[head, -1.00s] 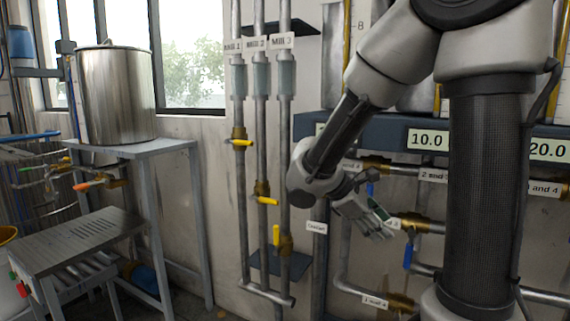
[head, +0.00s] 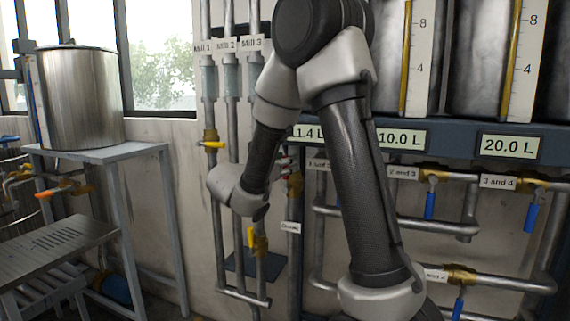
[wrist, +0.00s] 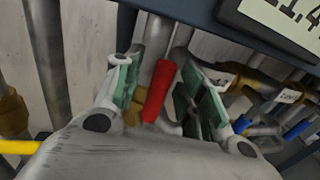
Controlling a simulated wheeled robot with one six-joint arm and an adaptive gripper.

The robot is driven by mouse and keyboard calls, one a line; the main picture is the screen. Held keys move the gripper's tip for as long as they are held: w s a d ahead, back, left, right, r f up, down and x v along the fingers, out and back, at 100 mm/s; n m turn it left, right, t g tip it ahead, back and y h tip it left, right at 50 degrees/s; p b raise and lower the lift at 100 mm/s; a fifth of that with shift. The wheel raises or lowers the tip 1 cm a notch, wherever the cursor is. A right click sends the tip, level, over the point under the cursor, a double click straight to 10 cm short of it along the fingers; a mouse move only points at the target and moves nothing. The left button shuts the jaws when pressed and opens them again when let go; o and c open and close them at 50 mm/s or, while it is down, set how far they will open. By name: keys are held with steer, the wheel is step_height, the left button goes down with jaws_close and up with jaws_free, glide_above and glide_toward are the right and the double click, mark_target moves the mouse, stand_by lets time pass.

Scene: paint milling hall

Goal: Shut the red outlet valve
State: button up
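The red valve handle (wrist: 160,90) stands between my gripper's (wrist: 163,78) two green-padded fingers in the wrist view. The fingers are apart, and I see a gap on each side of the handle. The handle is tilted slightly and runs roughly in line with the grey pipe (wrist: 157,38) behind it. Brass fitting shows beside it, partly hidden by the gripper. In the head view only small bits of red (head: 284,162) show beside my arm, under the 11.4 L display (head: 308,132). My arm hides most of the gripper there.
Blue-handled valves (head: 430,204) sit on the pipes to the right. Yellow-handled valves (head: 213,144) sit on the mill pipes to the left. The dark blue display beam (head: 455,140) runs just above the gripper. A steel pot (head: 82,98) stands on a table at left.

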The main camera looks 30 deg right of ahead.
steer(key=shift+w+d, duration=0.15)
steer(key=shift+d, duration=0.2)
jaws_close()
